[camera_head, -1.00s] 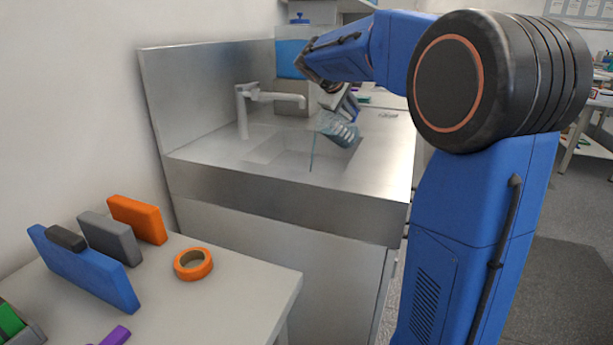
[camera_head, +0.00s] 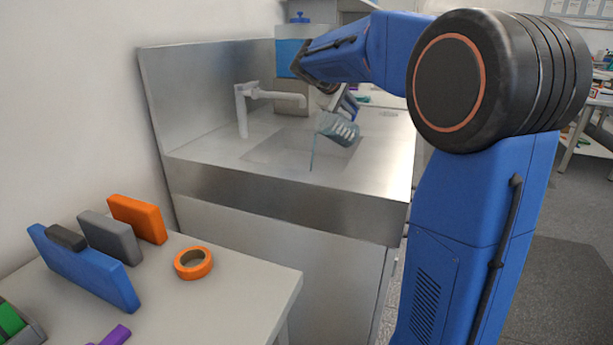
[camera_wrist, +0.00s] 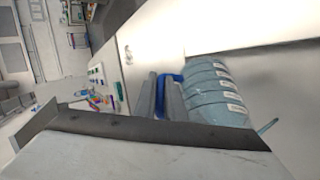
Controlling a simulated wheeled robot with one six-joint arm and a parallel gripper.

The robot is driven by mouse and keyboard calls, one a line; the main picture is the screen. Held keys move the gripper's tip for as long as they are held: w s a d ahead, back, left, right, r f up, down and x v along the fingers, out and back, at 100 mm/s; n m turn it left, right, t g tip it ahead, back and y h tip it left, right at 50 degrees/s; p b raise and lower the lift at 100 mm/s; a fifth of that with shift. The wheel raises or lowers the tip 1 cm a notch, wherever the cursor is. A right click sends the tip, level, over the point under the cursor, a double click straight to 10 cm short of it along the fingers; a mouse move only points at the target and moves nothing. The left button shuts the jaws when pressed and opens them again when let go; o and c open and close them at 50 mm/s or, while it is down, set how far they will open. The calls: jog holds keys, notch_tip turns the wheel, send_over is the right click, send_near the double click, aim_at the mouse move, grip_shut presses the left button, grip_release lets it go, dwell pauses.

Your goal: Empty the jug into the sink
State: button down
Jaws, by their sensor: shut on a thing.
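The jug (camera_head: 338,129) is clear with white marks and a blue handle. It is tilted over the sink (camera_head: 277,151), and a thin stream falls from its lip toward the basin. My gripper (camera_head: 346,100) is shut on the jug's handle above the sink's right side. In the wrist view the fingers (camera_wrist: 160,97) close on the blue handle (camera_wrist: 172,80), with the jug's body (camera_wrist: 215,92) beside them. How much liquid is left in the jug cannot be told.
A white tap (camera_head: 262,95) stands at the sink's back left, its spout pointing toward the jug. A blue-topped container (camera_head: 291,58) stands behind. A side table (camera_head: 240,290) in front holds an orange tape ring (camera_head: 193,263) and several upright blocks.

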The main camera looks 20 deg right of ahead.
jog(key=shift+a+r+h+p, duration=0.6)
jog(key=shift+r+h+p, duration=0.1)
jog(key=shift+r, duration=0.2)
dwell(1.4)
jog(key=shift+w+a+r+n+h, duration=0.1)
jog(key=shift+a+r+n+h, duration=0.4)
jog(key=shift+a+r+h, duration=0.25)
dwell(1.0)
jog(key=shift+a+r, duration=0.2)
jog(key=shift+a+r+t+h+p, duration=0.4)
jog(key=shift+a+r+h, duration=0.45)
jog(key=shift+a+r, duration=0.55)
jog(key=d+f+y, duration=0.2)
jog(key=d+f, duration=0.1)
jog(key=d, duration=0.1)
jog(key=shift+f+g, duration=0.3)
jog(key=shift+f, duration=0.05)
jog(key=shift+d+f+y, duration=0.2)
jog(key=shift+f+y, duration=0.15)
jog(key=shift+y, duration=0.05)
